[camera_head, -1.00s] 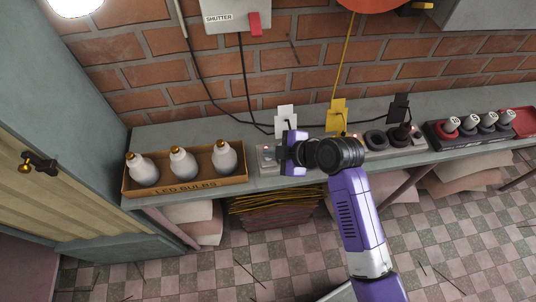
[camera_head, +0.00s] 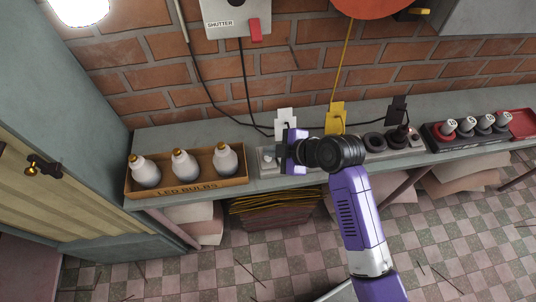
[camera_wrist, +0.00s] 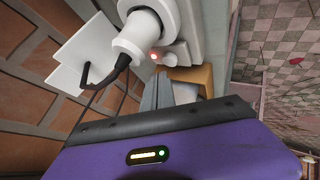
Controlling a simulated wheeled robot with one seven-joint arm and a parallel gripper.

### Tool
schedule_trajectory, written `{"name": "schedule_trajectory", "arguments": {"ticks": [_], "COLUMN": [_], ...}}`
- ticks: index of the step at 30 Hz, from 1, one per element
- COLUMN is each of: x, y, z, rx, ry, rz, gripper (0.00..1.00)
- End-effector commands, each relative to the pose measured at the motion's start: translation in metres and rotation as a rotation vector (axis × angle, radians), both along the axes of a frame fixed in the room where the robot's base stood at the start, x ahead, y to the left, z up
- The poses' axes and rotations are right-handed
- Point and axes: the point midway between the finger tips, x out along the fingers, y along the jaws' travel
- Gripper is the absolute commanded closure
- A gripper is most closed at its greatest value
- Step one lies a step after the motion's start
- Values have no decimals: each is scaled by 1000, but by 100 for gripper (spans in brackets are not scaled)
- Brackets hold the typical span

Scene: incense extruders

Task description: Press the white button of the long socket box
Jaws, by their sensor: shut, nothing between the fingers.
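The long grey-white socket box (camera_head: 266,169) runs along the bench, its middle hidden behind my gripper and arm. Its left end shows just left of my gripper (camera_head: 284,160). In the wrist view, the box (camera_wrist: 209,28) has a small glowing red light (camera_wrist: 154,56).
A cardboard box of LED bulbs (camera_head: 214,185) stands left of the socket box. A white tag (camera_head: 284,116) and a yellow tag (camera_head: 336,112) rise behind my gripper. A black tray with red-based parts (camera_head: 446,143) stands right. The brick wall (camera_head: 300,75) is behind.

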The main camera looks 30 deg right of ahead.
Motion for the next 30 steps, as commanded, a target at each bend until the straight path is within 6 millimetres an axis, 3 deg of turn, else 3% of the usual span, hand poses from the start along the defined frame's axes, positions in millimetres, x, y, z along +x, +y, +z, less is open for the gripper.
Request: {"name": "schedule_trajectory", "arguments": {"ticks": [3,15,30], "x": [0,0,0], "y": [0,0,0], "z": [16,50,49], "rx": [-1,-1,0], "ry": [-1,0,0], "rz": [0,1,0], "gripper": [100,100,100]}}
